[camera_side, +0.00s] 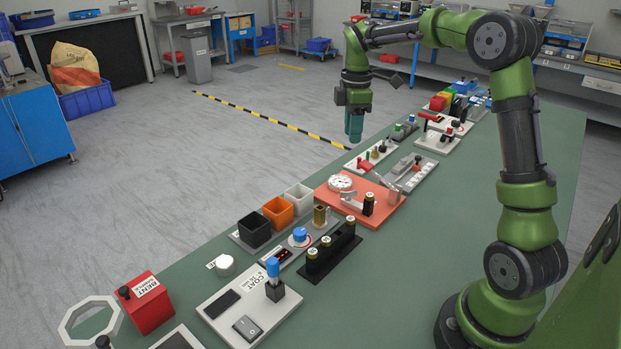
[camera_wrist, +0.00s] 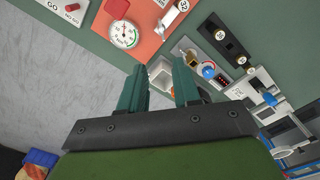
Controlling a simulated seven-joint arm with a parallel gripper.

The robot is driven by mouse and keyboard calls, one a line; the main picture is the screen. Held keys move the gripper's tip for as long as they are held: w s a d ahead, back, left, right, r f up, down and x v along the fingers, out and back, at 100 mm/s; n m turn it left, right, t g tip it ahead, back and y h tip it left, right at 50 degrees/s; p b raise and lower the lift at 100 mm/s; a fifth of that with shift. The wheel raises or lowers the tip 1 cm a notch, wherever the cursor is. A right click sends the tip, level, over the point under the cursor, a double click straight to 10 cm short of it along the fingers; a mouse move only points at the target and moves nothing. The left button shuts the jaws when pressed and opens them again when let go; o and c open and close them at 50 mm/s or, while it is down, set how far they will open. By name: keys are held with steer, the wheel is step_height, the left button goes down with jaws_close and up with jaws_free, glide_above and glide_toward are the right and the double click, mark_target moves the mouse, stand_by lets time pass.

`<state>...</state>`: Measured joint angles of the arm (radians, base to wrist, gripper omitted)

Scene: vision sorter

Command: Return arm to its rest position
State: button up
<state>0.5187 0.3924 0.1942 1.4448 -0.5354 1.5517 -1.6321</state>
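My green arm reaches out over the far part of the green bench, with my gripper (camera_side: 354,138) hanging down, well above the bench top and apart from everything on it. In the wrist view my gripper (camera_wrist: 159,70) has its two dark green fingers apart, with a clear gap and nothing held. Through the gap I see the white bin (camera_wrist: 158,72) far below. In the side view the gripper is seen edge-on, so its gap does not show there.
The bench (camera_side: 400,275) carries an orange plate with a dial gauge (camera_side: 341,182), a black bin (camera_side: 254,230), an orange bin (camera_side: 278,212), a black block with cylinders (camera_side: 332,250), a COAT station (camera_side: 232,305) and a red BENT box (camera_side: 146,302). The air around the gripper is clear.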

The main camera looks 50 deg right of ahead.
steer(key=s+a+r+m+t+y, duration=0.1)
steer(key=s+a+m+t, duration=0.2)
steer(key=s+a+m, duration=0.4)
steer(key=s+a+r+m+t+y, duration=0.1)
steer(key=s+a+m+t, duration=0.3)
steer(key=s+a, duration=0.7)
steer(key=a+r+m, duration=0.1)
steer(key=a+m, duration=0.1)
steer(key=shift+s+r+m, duration=0.2)
steer(key=shift+r+m, duration=0.1)
steer(key=shift+m, duration=0.1)
